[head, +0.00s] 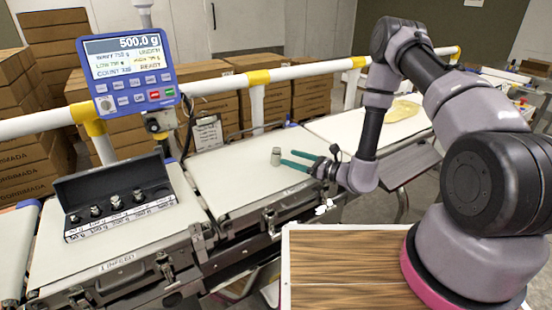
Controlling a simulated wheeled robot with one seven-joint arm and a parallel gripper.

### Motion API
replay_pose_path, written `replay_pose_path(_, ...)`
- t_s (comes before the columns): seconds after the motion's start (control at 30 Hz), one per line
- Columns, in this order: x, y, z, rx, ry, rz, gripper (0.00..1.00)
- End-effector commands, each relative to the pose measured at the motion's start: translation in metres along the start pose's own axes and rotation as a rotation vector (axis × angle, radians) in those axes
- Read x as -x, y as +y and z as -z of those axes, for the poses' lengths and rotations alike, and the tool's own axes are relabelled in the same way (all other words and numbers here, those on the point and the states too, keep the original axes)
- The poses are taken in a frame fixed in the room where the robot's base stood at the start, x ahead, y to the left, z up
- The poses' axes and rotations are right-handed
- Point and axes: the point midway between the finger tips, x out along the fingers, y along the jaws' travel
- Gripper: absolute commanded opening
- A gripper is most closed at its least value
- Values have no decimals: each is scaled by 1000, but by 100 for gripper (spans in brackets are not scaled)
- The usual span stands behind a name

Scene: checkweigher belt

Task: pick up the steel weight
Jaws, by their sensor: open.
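The steel weight (276,157) is a small grey metal cylinder standing upright on the pale weighing belt (240,172). My gripper (286,158) reaches in from the right with its two green fingers spread open. The fingertips are close to the weight's right side. I cannot tell from this view whether the weight is between the tips or just short of them, or whether they touch it. The display (127,58) reads 500.0 g.
An open black case (112,188) with several smaller weights sits on the infeed belt at left. A white guard rail (320,70) with yellow joints runs behind the belts. Stacked cartons (40,130) stand beyond. A flat pale item (402,110) lies on the far belt. Bare belt surrounds the steel weight.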

Motion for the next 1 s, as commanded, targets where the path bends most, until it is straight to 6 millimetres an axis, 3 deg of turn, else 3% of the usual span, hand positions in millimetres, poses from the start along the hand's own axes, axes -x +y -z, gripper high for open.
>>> replay_pose_path(0.27,-26,0,0,1,0,-2,82)
replay_pose_path(0.53,-64,-2,0,2,0,-4,82)
replay_pose_path(0.87,-71,-3,0,0,0,-2,82)
replay_pose_path(1.0,-71,-3,0,0,0,-2,28)
